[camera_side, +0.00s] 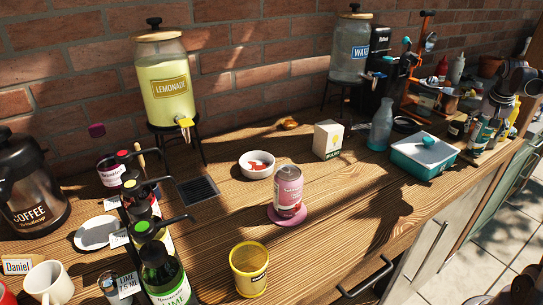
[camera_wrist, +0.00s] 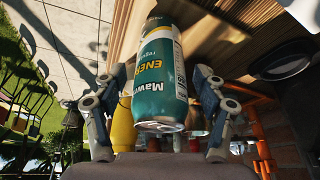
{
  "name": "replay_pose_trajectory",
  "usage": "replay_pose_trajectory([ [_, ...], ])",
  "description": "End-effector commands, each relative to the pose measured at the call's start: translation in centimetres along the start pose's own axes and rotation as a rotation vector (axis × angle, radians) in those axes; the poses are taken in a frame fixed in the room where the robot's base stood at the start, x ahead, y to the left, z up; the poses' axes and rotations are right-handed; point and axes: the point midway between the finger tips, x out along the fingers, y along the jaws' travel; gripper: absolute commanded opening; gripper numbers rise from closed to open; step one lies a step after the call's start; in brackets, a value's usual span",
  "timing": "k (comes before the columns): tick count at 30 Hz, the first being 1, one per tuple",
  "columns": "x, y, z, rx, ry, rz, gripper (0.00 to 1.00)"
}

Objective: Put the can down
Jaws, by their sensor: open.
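A teal, white and yellow energy drink can (camera_wrist: 155,75) fills the middle of the wrist view, between the two fingers of my gripper (camera_wrist: 160,78). The fingers are open, one on each side of the can; I cannot tell whether either touches it. In the side view my gripper (camera_side: 499,104) is at the far right edge, above a teal and white can (camera_side: 482,132) at the counter's right end. A pink can (camera_side: 288,188) stands upright on a pink coaster (camera_side: 287,216) in the middle of the counter.
A teal box (camera_side: 424,158), bottles (camera_side: 457,128) and an orange-framed stand (camera_side: 420,75) crowd the right end. A yellow cup (camera_side: 249,270), white bowl (camera_side: 256,165) and bulb box (camera_side: 328,140) stand on the wooden counter (camera_side: 350,195). Bare wood lies right of the pink can.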

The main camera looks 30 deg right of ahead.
Motion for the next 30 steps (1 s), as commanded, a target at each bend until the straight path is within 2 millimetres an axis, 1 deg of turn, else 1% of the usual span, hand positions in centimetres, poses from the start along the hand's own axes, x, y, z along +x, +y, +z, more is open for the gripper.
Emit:
replay_pose_trajectory([
  [12,-8.0,0.0,0.1,-0.001,0.000,0.000,0.71],
  [15,-9.5,0.0,0.1,-0.001,0.000,0.000,0.71],
  [18,-10.5,0.0,0.0,0.000,0.000,0.000,0.71],
  [22,-11.2,-0.3,0.3,-0.007,0.001,-0.003,0.71],
  [23,-11.4,-0.7,0.5,-0.015,0.002,-0.007,0.71],
  [26,-12.2,-3.0,2.4,-0.077,0.012,-0.036,0.71],
  [29,-13.5,-6.8,6.2,-0.186,0.033,-0.090,0.71],
  [30,-14.1,-8.5,8.2,-0.239,0.042,-0.117,0.71],
])
